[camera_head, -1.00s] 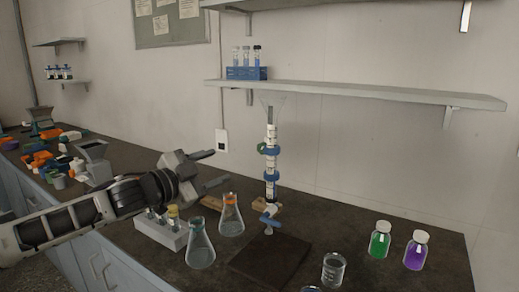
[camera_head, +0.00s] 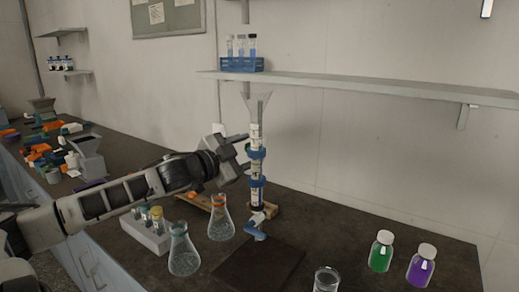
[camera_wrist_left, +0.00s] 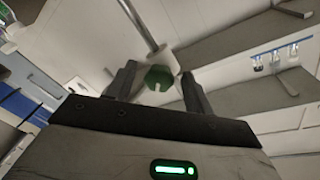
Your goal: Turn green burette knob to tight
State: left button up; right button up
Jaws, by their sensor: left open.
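The burette (camera_head: 257,165) stands upright on its stand at the back of the bench, with blue clamps and a blue stopcock (camera_head: 256,226) low down. The green knob (camera_wrist_left: 158,78) shows in the left wrist view, between the fingers and beyond their base; in the head view my gripper hides it. My left gripper (camera_head: 244,153) is open, its fingers pointing right at the burette's upper clamp. In the left wrist view its fingers (camera_wrist_left: 157,83) stand on either side of the green knob, with gaps visible. My right gripper is in neither view.
Two flasks (camera_head: 220,222) (camera_head: 184,252) and a rack of tubes (camera_head: 147,231) stand below my left arm. A beaker (camera_head: 327,279), a green bottle (camera_head: 381,252) and a purple bottle (camera_head: 421,266) are to the right.

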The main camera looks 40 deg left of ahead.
pick_arm(q)
jog(key=c, duration=0.9)
jog(key=shift+c, duration=0.2)
jog(key=shift+r+m, duration=0.1)
jog(key=shift+m, duration=0.2)
jog(key=m+g, duration=0.1)
jog(key=m, duration=0.4)
jog(key=shift+r+y, duration=0.1)
jog(key=shift+y, duration=0.2)
jog(key=m, duration=0.4)
jog(key=shift+r+g+y, duration=0.2)
jog(key=shift+g+y, duration=0.1)
jog(key=shift+m, duration=0.3)
jog(key=o, duration=0.9)
jog(key=shift+o, duration=0.2)
